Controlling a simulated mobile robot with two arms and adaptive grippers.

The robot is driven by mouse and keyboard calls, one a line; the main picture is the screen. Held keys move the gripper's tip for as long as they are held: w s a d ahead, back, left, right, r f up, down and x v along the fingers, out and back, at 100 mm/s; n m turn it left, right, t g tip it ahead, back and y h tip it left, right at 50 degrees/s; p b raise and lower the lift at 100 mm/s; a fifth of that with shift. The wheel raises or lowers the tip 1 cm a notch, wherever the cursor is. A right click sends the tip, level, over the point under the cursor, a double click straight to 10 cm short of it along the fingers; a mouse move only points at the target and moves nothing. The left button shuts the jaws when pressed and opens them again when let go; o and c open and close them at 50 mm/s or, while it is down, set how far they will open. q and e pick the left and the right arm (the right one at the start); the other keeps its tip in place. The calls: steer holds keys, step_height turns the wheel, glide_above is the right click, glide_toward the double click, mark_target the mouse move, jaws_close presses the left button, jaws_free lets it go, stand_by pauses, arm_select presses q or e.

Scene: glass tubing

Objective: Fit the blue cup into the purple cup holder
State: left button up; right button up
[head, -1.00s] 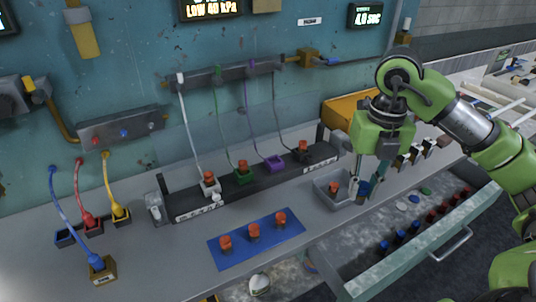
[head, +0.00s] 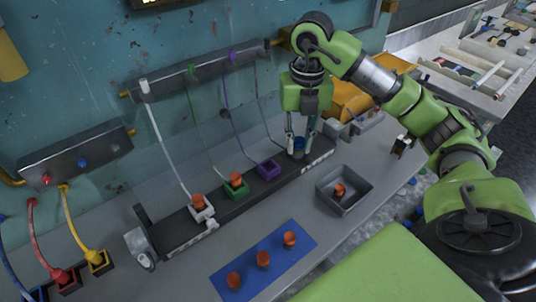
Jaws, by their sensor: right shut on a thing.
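My right gripper (head: 302,150) points down over the right end of the black rack. It is shut on the blue cup (head: 299,143), which shows as a small blue patch between the fingers. The purple cup holder (head: 269,170) sits on the rack just left of and below the gripper in the picture; it looks empty. A purple tube runs down to it from the wall bar. The gripper and cup are apart from the holder. My left gripper is out of view.
The green holder (head: 236,186) and white holder (head: 202,209) each hold an orange cup. A grey bin (head: 344,199) with an orange cup stands right. A blue mat (head: 264,271) bears three orange cups. Coloured tubes hang in front of the wall.

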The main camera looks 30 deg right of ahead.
steer(key=w+a+f, duration=0.1)
steer(key=w+f, duration=0.1)
steer(key=w+a+f+p, duration=0.1)
steer(key=w+f, duration=0.1)
steer(key=w+f+p, duration=0.1)
steer(key=w+f, duration=0.1)
steer(key=shift+w+a, duration=0.4)
steer(key=shift+w+f, duration=0.15)
steer(key=shift+f, duration=0.1)
steer(key=shift+w+a+f, duration=0.2)
steer(key=shift+f, duration=0.1)
steer(key=f+p, duration=0.2)
steer(key=f, duration=0.1)
steer(key=shift+w, duration=0.2)
steer(key=shift+f, duration=0.25)
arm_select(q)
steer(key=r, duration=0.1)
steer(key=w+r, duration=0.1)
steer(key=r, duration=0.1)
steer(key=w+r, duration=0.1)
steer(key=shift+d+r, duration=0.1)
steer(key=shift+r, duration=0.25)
arm_select(e)
steer(key=shift+f, duration=0.1)
